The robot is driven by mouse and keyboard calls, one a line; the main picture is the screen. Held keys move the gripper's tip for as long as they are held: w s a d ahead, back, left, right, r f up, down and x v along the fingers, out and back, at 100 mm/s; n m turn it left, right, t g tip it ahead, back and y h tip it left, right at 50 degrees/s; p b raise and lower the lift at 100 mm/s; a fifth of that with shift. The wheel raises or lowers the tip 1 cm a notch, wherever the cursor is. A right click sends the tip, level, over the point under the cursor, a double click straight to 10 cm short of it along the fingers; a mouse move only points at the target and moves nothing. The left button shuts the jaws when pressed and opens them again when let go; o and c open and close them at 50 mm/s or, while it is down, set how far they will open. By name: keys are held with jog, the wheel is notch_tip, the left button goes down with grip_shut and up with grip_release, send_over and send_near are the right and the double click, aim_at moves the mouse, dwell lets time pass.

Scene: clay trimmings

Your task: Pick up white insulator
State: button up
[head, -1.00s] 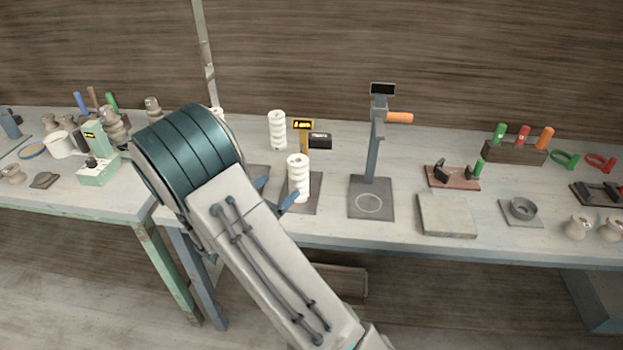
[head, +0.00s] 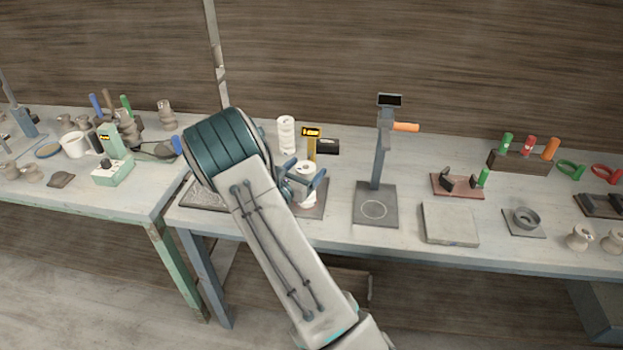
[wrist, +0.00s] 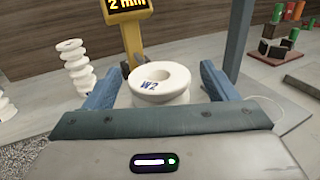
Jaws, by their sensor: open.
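A white ribbed insulator marked W2 (wrist: 160,84) stands upright between the two open fingers of my gripper (wrist: 160,92) in the wrist view. Its top ring faces the camera and its lower body is mostly hidden by my gripper. In the head view the same white insulator (head: 307,198) stands on a grey plate, partly covered by my gripper (head: 305,183). The blue fingers are on either side of it; I cannot tell whether they touch it. A second white insulator (head: 286,134) stands behind it, and also shows at left in the wrist view (wrist: 76,68).
A yellow gauge with a display (head: 311,140) stands just behind the insulator. To the right is a grey stand with an orange handle (head: 380,150). A pale square slab (head: 450,224) lies farther right. A green box (head: 112,170) is on the left bench.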

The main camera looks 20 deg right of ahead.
jog(key=shift+x, duration=1.15)
jog(key=c, duration=1.5)
grip_shut()
jog(key=shift+r, duration=0.15)
